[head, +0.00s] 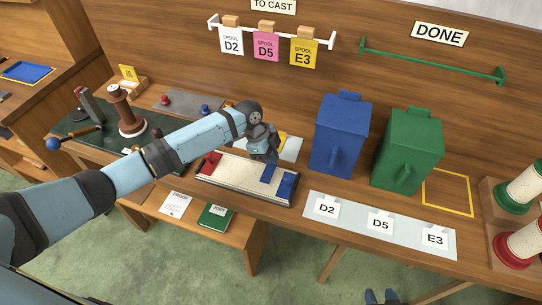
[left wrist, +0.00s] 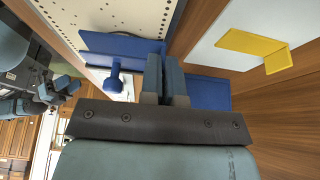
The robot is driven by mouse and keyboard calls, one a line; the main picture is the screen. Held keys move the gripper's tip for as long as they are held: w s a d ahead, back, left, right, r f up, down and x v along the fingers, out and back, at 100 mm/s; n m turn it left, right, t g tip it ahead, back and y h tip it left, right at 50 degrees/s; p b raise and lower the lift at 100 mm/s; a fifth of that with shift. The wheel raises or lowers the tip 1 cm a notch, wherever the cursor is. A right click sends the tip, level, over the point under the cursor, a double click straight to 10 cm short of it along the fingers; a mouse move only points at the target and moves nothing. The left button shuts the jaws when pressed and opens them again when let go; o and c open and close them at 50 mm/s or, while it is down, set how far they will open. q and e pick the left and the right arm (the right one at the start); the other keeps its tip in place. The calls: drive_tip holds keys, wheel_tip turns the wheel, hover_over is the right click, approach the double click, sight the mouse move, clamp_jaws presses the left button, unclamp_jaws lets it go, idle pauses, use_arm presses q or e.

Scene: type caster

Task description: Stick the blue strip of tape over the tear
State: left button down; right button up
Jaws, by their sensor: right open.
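The blue strip of tape (head: 269,174) is over the right part of the white paper (head: 242,172) on the repair board, just left of the blue end clamp (head: 287,185). My left gripper (head: 274,160) is at the strip's back edge with its fingers close together, apparently shut on the strip's thin edge. In the left wrist view the left gripper (left wrist: 165,75) points down beside a flat blue piece that spans the perforated paper (left wrist: 115,15). I see no tear; whether the strip touches the paper is unclear. My right gripper (head: 381,297) is open and empty at the bottom edge.
A yellow strip (left wrist: 255,50) lies on a pale sheet behind the board. A red clamp (head: 207,164) is at the board's left end. A blue box (head: 341,140) and a green box (head: 407,155) stand to the right. A label tray (head: 350,226) lies in front.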

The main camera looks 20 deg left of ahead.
use_arm(q)
drive_tip(key=shift+f+b, duration=0.3)
drive_tip(key=shift+f, duration=0.3)
idle(0.7)
drive_tip(key=c, duration=1.3)
unclamp_jaws()
drive_tip(key=shift+o, duration=0.2)
drive_tip(key=shift+r, duration=0.1)
wheel_tip(320, 180, up, 6)
drive_tip(key=p, duration=0.5)
drive_tip(key=shift+p, duration=0.3)
